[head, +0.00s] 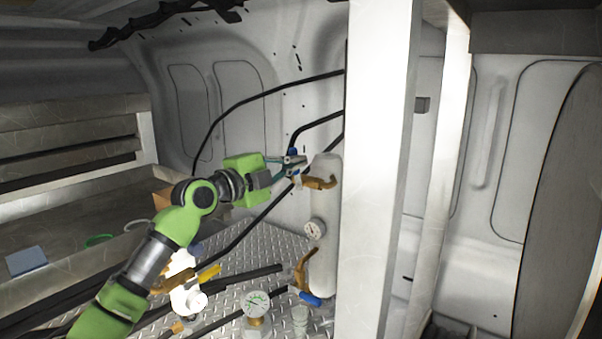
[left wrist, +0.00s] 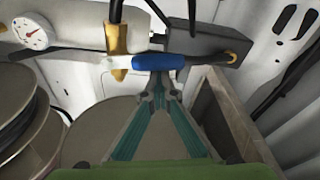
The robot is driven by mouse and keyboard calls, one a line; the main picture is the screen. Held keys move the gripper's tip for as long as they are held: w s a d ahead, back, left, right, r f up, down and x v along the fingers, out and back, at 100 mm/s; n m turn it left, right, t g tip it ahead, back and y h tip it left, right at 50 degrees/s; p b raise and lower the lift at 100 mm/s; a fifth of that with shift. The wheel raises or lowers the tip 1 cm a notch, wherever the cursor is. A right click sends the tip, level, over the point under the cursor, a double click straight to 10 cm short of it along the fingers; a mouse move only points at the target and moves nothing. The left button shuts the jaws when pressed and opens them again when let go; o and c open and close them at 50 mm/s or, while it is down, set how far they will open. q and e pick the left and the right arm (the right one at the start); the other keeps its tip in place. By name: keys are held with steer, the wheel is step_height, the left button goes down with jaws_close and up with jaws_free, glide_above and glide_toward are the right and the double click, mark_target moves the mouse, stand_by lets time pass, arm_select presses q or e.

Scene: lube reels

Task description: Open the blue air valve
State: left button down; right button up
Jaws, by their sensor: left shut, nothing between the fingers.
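A blue valve handle (left wrist: 158,62) lies crosswise ahead of my left gripper in the left wrist view, with a brass valve body (left wrist: 117,48) at its left. In the head view a bit of blue (head: 293,152) shows at the fingertips, beside the upper brass fitting (head: 320,183) of a white cylinder (head: 325,215). My left gripper (head: 296,164) is shut and empty. Its tips (left wrist: 159,97) appear just below the blue handle; I cannot tell whether they touch it. A second blue handle (head: 310,299) sits on the cylinder's lower brass valve (head: 301,270). My right gripper is not in view.
A white post (head: 375,170) stands close right of the cylinder. Black hoses (head: 258,98) cross the wall behind. Below are a yellow-handled valve (head: 208,272) and a gauge (head: 256,303) above the tread-plate floor. Reels (left wrist: 25,125) show at left in the left wrist view.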

arm_select(q)
steer(key=w+a+f+n+t+b, duration=0.1)
steer(key=w+a+f+n+b, duration=0.1)
steer(key=n, duration=0.6)
steer(key=w+a+f+n+t+y+b, duration=0.1)
steer(key=w+a+f+n+b, duration=0.1)
steer(key=a+n+b, duration=0.2)
steer(key=n+b, duration=0.1)
steer(key=n, duration=0.2)
steer(key=shift+f+n+b, duration=0.35)
steer(key=shift+n+b, duration=0.05)
steer(key=shift+f, duration=0.1)
